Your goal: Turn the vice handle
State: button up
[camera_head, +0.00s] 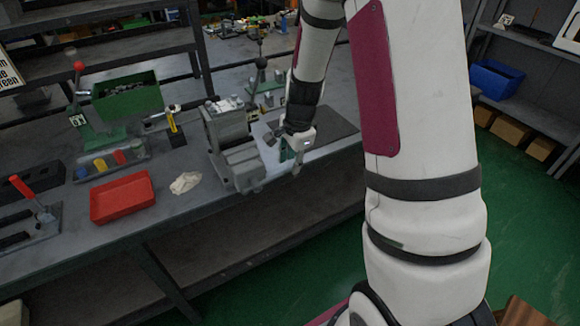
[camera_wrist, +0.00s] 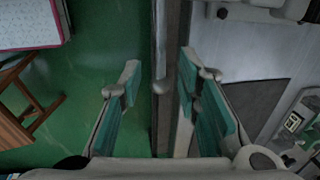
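The grey vice (camera_head: 228,140) stands at the front edge of the workbench in the head view. My gripper (camera_head: 285,153) is just to its right, pointing down near the bench edge. In the wrist view my gripper (camera_wrist: 158,78) is open, with teal pads on both fingers. In the head view the handle is hidden or too small to make out.
The workbench (camera_head: 215,210) holds a red tray (camera_head: 122,196), a white cloth (camera_head: 185,183), a green bin (camera_head: 127,96) and a red-handled lever (camera_head: 25,190) left of the vice. A dark mat (camera_head: 325,131) lies behind my gripper. Green floor (camera_head: 510,220) is open at right.

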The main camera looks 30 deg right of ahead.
aim_at(291, 168)
jog(key=shift+w+f, duration=0.15)
jog(key=shift+f, duration=0.6)
jog(key=shift+w+f, duration=0.15)
jog(key=shift+f, duration=0.55)
grip_shut()
jog(key=shift+f+b, duration=0.2)
jog(key=shift+b, duration=0.1)
